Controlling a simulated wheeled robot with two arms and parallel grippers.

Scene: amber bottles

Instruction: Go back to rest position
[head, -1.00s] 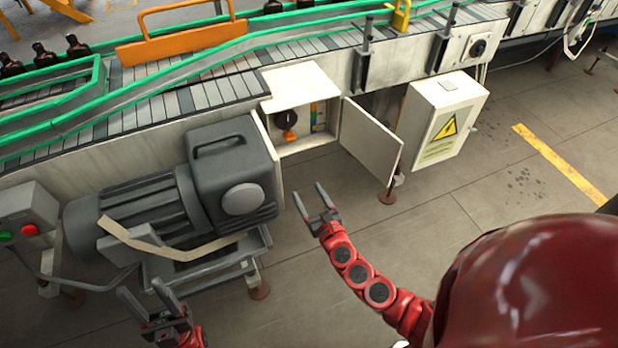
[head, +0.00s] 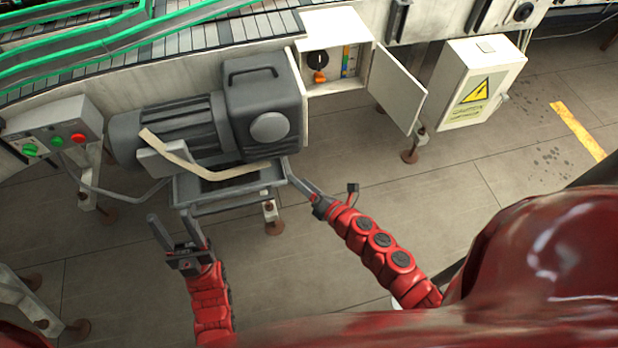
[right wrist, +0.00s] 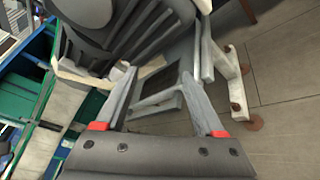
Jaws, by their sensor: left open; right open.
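My left gripper (head: 178,236) is open and empty over the floor at the lower left of the head view, fingers pointing up the picture. My right gripper (head: 318,180) is open and empty, right of the motor's frame in the head view. In the right wrist view its two fingers (right wrist: 155,105) are spread apart, with the motor's grey frame seen between and beyond them. I cannot tell how close the fingers are to that frame. Both red arms come up from the bottom of the head view.
A grey motor (head: 180,130) stands on a metal frame before the conveyor (head: 200,40). An open cabinet (head: 335,30) shows a dark knob with an orange part; its door (head: 397,88) juts out. A white electrical box (head: 478,85) and button panel (head: 60,128) flank them. Floor (head: 470,190) is bare right.

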